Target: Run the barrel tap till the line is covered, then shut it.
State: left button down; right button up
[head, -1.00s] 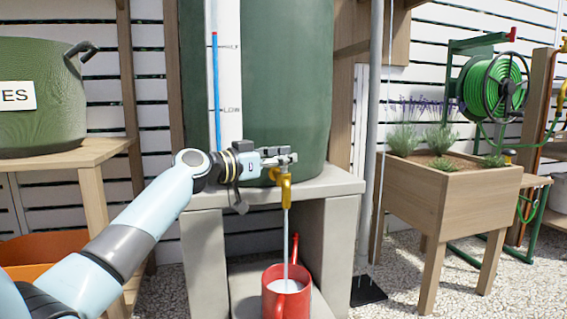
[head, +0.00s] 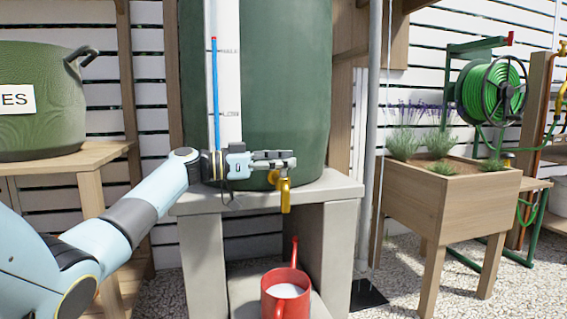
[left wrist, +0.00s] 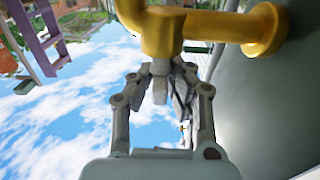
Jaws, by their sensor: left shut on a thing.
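The green barrel (head: 290,80) stands on a grey stand with a brass tap (head: 284,190) low on its front. No water runs from the tap. My left gripper (head: 288,160) is at the top of the tap, shut on its handle, which the fingers mostly hide. In the left wrist view, my fingers (left wrist: 172,78) close together just beside the yellow tap body (left wrist: 205,28). A red can (head: 268,304) stands below the spout with pale liquid inside. I cannot make out a line in it. My right gripper is not in view.
A white gauge board with a blue tube (head: 216,95) is on the barrel's front. The grey stand (head: 340,195) frames the can on both sides. A wooden planter (head: 450,205) stands right, and a green pot (head: 40,110) sits on a bench at left.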

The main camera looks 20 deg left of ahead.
pick_arm(q)
jog(key=shift+f, duration=0.1)
jog(key=c, duration=1.3)
grip_release()
jog(key=shift+c, duration=0.2)
jog(key=v, duration=1.2)
jog(key=shift+a, duration=0.1)
